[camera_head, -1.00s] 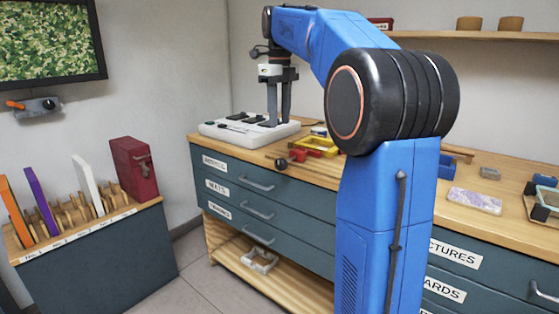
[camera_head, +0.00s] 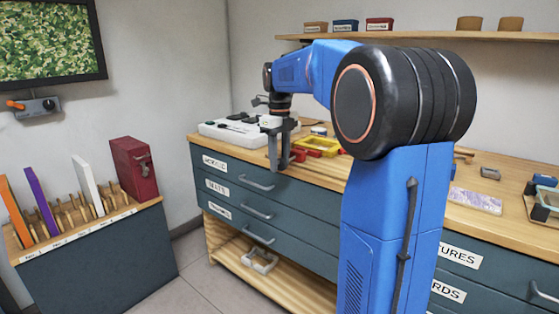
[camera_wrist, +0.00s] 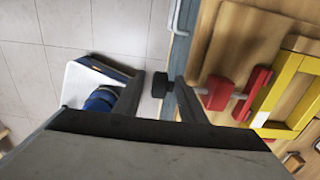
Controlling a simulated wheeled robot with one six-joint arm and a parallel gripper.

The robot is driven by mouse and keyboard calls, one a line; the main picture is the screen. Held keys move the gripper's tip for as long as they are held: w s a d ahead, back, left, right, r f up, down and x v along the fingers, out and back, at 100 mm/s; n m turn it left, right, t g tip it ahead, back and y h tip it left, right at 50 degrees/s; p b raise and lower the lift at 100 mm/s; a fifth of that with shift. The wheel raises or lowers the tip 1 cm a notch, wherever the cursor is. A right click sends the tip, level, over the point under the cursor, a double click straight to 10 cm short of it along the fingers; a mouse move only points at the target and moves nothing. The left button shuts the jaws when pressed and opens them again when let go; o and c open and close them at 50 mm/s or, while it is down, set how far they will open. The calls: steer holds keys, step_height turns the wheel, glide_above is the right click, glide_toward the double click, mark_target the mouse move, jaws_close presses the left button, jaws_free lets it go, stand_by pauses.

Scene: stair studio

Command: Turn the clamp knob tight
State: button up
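The clamp knob (camera_wrist: 160,85) is black and round, on a rod that runs to the red clamp (camera_wrist: 218,93) at the counter's front edge. In the wrist view the knob lies between the tips of my gripper (camera_wrist: 157,86), with a gap to each finger. My gripper is open and holds nothing. The red clamp (camera_head: 299,154) is beside a yellow frame (camera_head: 318,144), which also shows in the wrist view (camera_wrist: 276,102).
The wooden countertop (camera_head: 325,168) tops dark drawers (camera_head: 245,205) with bar handles. A white machine base (camera_head: 225,131) stands behind my gripper. A shelf (camera_head: 430,37) with small boxes is above. Floor (camera_head: 210,265) is open before the drawers.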

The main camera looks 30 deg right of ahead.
steer(key=shift+f, duration=0.1)
steer(key=c, duration=0.9)
steer(key=shift+o, duration=0.4)
steer(key=shift+s, duration=0.1)
